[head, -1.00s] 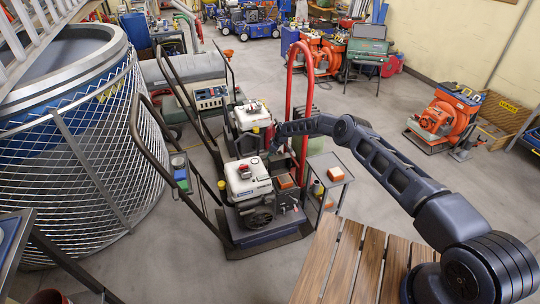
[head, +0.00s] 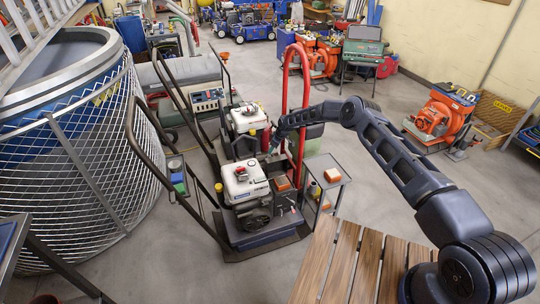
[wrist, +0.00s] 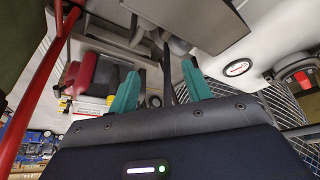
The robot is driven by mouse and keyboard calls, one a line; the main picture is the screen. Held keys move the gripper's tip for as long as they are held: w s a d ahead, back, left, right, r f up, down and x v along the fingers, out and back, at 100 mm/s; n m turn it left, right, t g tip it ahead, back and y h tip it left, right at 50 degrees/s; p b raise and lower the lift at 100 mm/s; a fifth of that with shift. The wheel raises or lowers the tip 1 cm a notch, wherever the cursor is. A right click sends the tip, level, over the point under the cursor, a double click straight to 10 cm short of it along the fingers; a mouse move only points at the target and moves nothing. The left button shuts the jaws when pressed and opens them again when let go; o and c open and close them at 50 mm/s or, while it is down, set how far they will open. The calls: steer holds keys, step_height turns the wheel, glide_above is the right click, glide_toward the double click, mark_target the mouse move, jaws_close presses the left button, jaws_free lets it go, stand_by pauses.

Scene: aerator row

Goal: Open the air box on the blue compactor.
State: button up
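The near compactor has a blue base (head: 262,238), a white tank (head: 243,180) and a dark engine. A dark box with an orange-brown top (head: 283,183) sits at the engine's right side; I cannot tell surely whether this is the air box. My gripper (head: 276,148) is above and behind this engine, beside the red hoop. In the wrist view my gripper (wrist: 160,70) is open, its teal fingers apart. A thin dark bar shows between and beyond them; contact cannot be told. A grey box-like housing (wrist: 190,20) lies above the fingers, and a white tank (wrist: 235,68) at right.
A second white-tanked machine (head: 246,118) stands just behind. A red hoop (head: 285,75) rises close to my arm. A small cart (head: 325,168) stands right of the compactor, a slatted wooden table (head: 345,262) in front. A large mesh-wrapped drum (head: 75,150) fills the left.

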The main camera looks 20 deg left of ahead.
steer(key=shift+s+v, duration=0.25)
steer(key=shift+v, duration=0.9)
steer(key=shift+s+v, duration=0.25)
steer(key=shift+v, duration=0.85)
steer(key=shift+a, duration=0.1)
